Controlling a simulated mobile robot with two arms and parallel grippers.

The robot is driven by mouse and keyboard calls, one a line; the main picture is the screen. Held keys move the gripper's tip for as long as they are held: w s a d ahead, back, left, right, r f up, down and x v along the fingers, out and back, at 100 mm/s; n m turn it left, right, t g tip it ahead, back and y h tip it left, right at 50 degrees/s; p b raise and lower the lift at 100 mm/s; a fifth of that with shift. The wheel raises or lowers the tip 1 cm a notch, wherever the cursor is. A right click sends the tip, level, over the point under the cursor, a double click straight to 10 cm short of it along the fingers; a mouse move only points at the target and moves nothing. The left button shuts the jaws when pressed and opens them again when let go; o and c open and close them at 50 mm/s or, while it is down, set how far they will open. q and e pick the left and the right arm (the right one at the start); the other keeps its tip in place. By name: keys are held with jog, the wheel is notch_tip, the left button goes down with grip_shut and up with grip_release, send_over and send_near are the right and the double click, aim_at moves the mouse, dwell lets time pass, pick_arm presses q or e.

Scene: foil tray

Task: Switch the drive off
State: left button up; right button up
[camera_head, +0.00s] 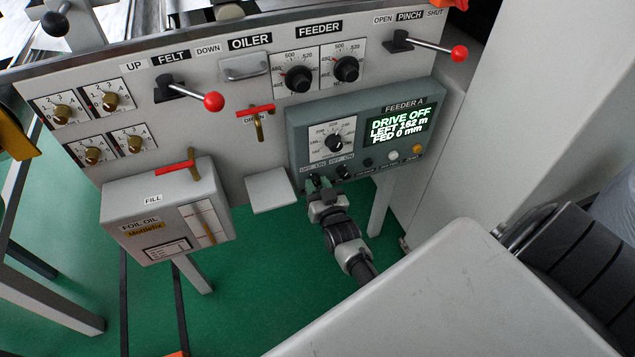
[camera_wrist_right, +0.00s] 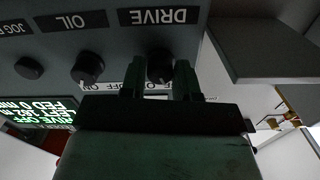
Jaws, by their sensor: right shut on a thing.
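The grey FEEDER A box (camera_head: 300,130) carries a lit display (camera_head: 400,126) that reads DRIVE OFF, LEFT 162 m, FED 0 mm. My right gripper (camera_head: 318,183) is at the lower left of this box. In the right wrist view its two fingers (camera_wrist_right: 160,80) stand on either side of the black DRIVE knob (camera_wrist_right: 160,66), shut on it. The fingers partly hide the knob, and I cannot tell its pointer angle. The DRIVE label (camera_wrist_right: 160,16) shows upside down there. My left gripper is not in view.
The black OIL knob (camera_wrist_right: 87,67) sits close beside the DRIVE knob, with a JOG button (camera_wrist_right: 29,68) beyond it. A small grey shelf (camera_head: 270,190) juts out left of my right gripper. The FOIL OIL tank (camera_head: 150,205) and red-handled levers are further left.

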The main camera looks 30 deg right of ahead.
jog(key=shift+n, duration=0.6)
jog(key=shift+f+n, duration=0.1)
jog(key=shift+n, duration=0.2)
jog(key=o, duration=0.9)
jog(key=shift+o, duration=0.2)
jog(key=shift+s, duration=0.1)
jog(key=v, duration=1)
jog(key=shift+s+a+p, duration=0.2)
jog(key=shift+s+p, duration=0.05)
jog(key=shift+p, duration=0.2)
